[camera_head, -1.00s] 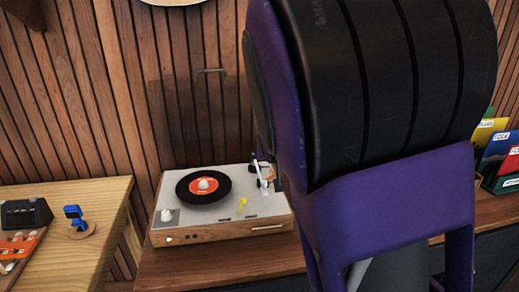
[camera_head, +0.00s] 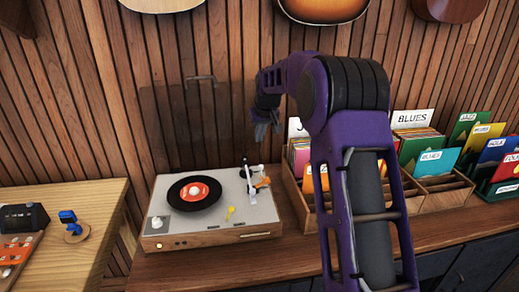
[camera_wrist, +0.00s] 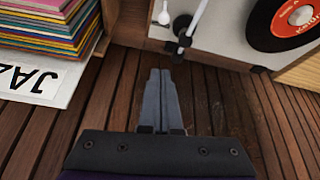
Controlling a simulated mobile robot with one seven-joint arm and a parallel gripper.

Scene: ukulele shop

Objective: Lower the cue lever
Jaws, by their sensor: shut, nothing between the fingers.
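The record player (camera_head: 185,225) stands on the counter in the head view, a black record (camera_head: 179,200) with an orange label on it. A white tonearm (camera_head: 249,178) is at its right side, near a black pivot. A small yellow lever-like piece (camera_head: 230,211) is on the front right of the deck; I cannot tell whether it is the cue lever. My gripper (camera_head: 262,138) is above and behind the tonearm side, apart from the player. In the wrist view my gripper (camera_wrist: 160,72) is shut and empty, with the tonearm base (camera_wrist: 183,28) and a small white knob-ended piece (camera_wrist: 163,17) beyond.
A clear raised lid (camera_head: 185,125) with a handle stands behind the deck. Record crates (camera_head: 440,185) are close on the right; sleeves (camera_wrist: 45,32) show near my gripper. A lower wooden table (camera_head: 95,210) is at left. Guitars hang on the slatted wall.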

